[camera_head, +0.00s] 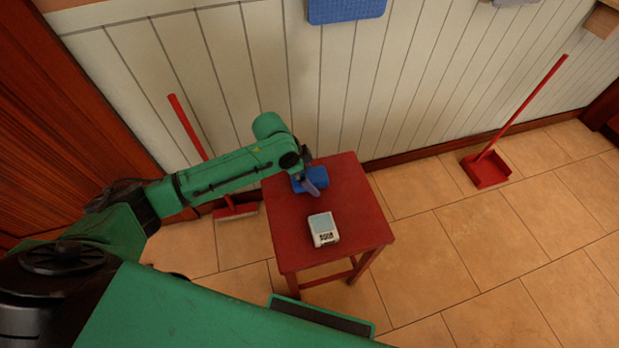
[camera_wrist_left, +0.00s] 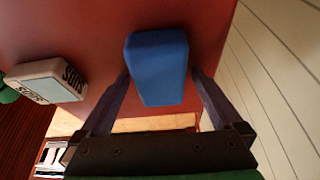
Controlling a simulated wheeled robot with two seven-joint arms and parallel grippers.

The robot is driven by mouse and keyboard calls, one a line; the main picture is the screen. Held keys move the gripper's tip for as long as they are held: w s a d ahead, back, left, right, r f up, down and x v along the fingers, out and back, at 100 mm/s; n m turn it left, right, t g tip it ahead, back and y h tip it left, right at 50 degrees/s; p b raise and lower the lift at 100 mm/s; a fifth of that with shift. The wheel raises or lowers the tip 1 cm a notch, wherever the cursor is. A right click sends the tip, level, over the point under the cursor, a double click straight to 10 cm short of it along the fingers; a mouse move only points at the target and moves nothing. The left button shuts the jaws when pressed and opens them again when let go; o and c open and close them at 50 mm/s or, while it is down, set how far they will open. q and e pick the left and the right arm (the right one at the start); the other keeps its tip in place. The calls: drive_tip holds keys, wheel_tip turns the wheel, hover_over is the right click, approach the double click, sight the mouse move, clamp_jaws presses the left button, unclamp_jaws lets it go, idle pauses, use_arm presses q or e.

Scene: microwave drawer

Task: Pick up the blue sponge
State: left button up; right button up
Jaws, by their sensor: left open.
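The blue sponge (camera_head: 303,184) lies on the red stool (camera_head: 358,210), near its back left edge. It also shows in the left wrist view (camera_wrist_left: 158,66), with its near end between the two fingers. My left gripper (camera_head: 318,185) is at the sponge, partly covering it in the head view. In the left wrist view the gripper (camera_wrist_left: 158,92) is open, with a finger on each side of the sponge. I cannot tell whether either finger touches it. My right gripper is not in view.
A white box (camera_head: 323,229) marked SUDS stands on the stool in front of the sponge. A red broom (camera_head: 189,128) leans on the wall at left, and a red long-handled dustpan (camera_head: 487,170) stands at right. A panelled wall (camera_head: 340,90) is close behind the stool.

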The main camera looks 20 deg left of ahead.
sight(309, 176)
use_arm(q)
drive_tip(key=shift+f, duration=0.1)
drive_tip(key=shift+c, duration=0.3)
drive_tip(key=c, duration=1.4)
drive_tip(key=shift+o, duration=0.2)
wheel_tip(309, 176, up, 20)
drive_tip(key=p, duration=0.1)
drive_tip(key=shift+r+p, duration=0.2)
drive_tip(key=shift+p, duration=0.15)
